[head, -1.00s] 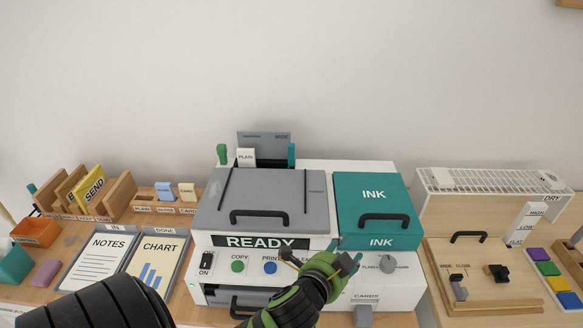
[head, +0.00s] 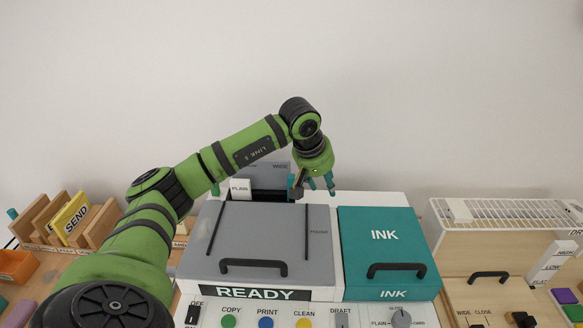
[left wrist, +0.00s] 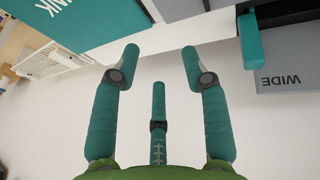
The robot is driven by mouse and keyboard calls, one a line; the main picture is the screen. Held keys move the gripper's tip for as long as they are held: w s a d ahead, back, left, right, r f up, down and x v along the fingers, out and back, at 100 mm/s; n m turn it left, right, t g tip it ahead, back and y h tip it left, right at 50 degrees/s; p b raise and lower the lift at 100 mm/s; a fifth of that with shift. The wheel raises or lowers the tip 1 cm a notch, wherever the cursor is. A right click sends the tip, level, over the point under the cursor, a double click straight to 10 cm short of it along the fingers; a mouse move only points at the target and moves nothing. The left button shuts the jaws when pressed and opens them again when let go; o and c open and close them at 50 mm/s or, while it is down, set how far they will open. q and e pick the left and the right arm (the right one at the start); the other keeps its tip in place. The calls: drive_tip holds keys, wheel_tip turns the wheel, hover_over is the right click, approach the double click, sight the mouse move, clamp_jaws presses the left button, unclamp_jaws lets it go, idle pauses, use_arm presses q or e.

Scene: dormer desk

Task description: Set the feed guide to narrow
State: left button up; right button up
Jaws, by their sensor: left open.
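The feed guide, a slim teal upright (head: 291,184), stands at the right side of the rear feed slot of the grey-lidded machine, in front of a grey plate (head: 264,172) marked WIDE at its right end. My left gripper (head: 320,183) is open and empty, pointing down just right of the guide in the head view. In the left wrist view the guide (left wrist: 246,40) lies right of my spread teal fingers (left wrist: 160,52), apart from them, beside the WIDE plate (left wrist: 288,84). The plate's other end is partly hidden by my arm. My right gripper is not in view.
A white PLAIN card (head: 240,189) stands at the slot's left. The grey lid (head: 268,225) and teal INK cover (head: 384,237) with black handles lie in front. A white wire rack (head: 500,212) stands at right. The wall behind is bare.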

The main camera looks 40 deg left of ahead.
sight(291, 177)
use_arm(q)
drive_tip(key=s+a+r+g+y, duration=0.1)
drive_tip(key=s+a+r+y, duration=0.15)
drive_tip(key=a, duration=0.65)
drive_tip(key=shift+y, duration=0.25)
drive_tip(key=p+x, duration=0.2)
drive_tip(key=x, duration=0.3)
drive_tip(key=shift+w+f, duration=0.1)
drive_tip(key=shift+w, duration=0.1)
drive_tip(key=shift+w+a+f, duration=0.2)
drive_tip(key=shift+f, duration=0.35)
drive_tip(key=shift+c, duration=0.4)
